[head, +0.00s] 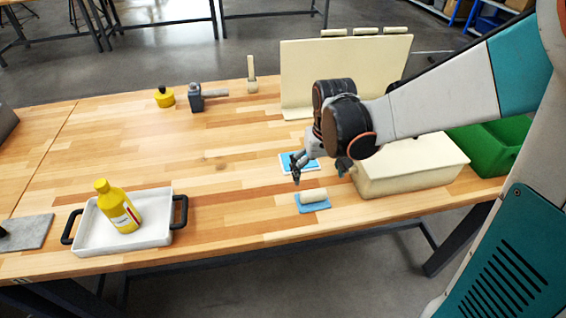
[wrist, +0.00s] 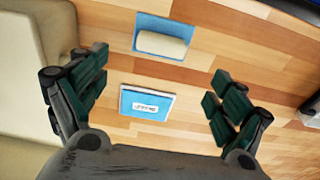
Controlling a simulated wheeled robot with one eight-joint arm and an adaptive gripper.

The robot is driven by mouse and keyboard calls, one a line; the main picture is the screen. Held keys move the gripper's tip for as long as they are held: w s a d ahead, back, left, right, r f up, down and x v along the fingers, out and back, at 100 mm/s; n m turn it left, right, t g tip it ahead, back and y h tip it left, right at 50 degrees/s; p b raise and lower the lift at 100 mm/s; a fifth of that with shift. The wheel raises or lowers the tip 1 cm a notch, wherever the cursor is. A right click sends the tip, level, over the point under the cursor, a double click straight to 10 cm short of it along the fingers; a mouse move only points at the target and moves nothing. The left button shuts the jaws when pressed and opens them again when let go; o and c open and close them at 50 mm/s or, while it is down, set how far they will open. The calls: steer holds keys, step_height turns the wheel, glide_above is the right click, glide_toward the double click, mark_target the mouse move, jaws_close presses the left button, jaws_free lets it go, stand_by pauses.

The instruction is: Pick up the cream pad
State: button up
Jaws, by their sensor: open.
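The cream pad (head: 313,195) lies on a small blue mat (head: 312,204) near the front edge of the wooden table. In the wrist view the pad (wrist: 162,43) is a rounded cream block on its blue mat (wrist: 181,26), toward the top of the picture. My gripper (head: 318,171) is open and empty above the table, behind the pad in the head view. In the wrist view its fingers (wrist: 160,88) are spread wide, with the pad beyond them and apart from them.
A blue-and-white labelled item (wrist: 147,103) lies between my fingers in the wrist view, under my gripper. A cream box (head: 410,172) stands close on the right, with a green bin (head: 500,140) beyond. A white tray (head: 90,235) holds a yellow bottle (head: 118,207). The middle table is clear.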

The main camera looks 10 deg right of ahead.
mark_target(314, 192)
steer(key=f+b, duration=0.1)
steer(key=f, duration=0.2)
steer(key=f+b, duration=0.1)
steer(key=f, duration=0.3)
steer(key=w+f+b, duration=0.1)
steer(key=f, duration=0.2)
steer(key=shift+f+b, duration=0.25)
steer(key=shift+b, duration=0.05)
steer(key=shift+s+r, duration=0.1)
steer(key=c, duration=1.3)
step_height(314, 192, up, 20)
steer(key=p, duration=0.6)
steer(key=shift+s+a, duration=0.1)
steer(key=shift+o, duration=1.3)
